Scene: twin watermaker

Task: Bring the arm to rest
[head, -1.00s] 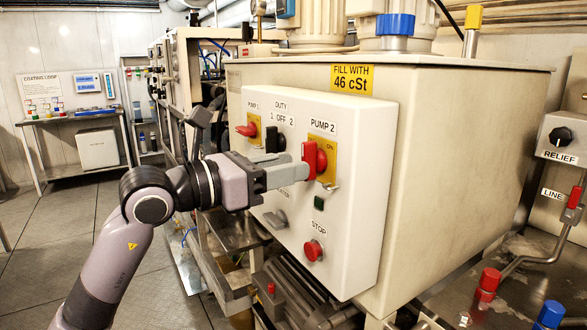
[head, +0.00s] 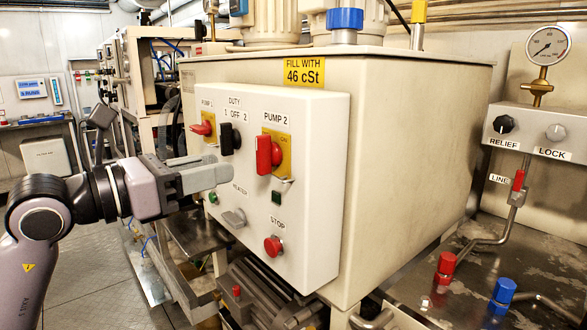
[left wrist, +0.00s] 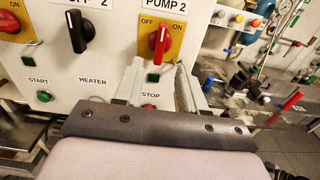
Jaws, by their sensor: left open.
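My left gripper (head: 212,168) is open and empty, in front of the white control panel (head: 315,190) and to the left of the PUMP 2 switch. The red PUMP 2 handle (head: 269,155) stands upright on its yellow plate, clear of my fingers. In the left wrist view my two fingers (left wrist: 158,80) point at the panel with a gap between them, and the red PUMP 2 handle (left wrist: 160,41) shows upright beyond their tips. My right gripper is in neither view.
The panel also carries the PUMP 1 switch (head: 203,128), the black DUTY knob (head: 229,138) and the red STOP button (head: 273,245). The large cream tank (head: 410,160) stands behind it. Valves with red (head: 446,264) and blue (head: 503,292) caps stand at right. Open floor lies at lower left.

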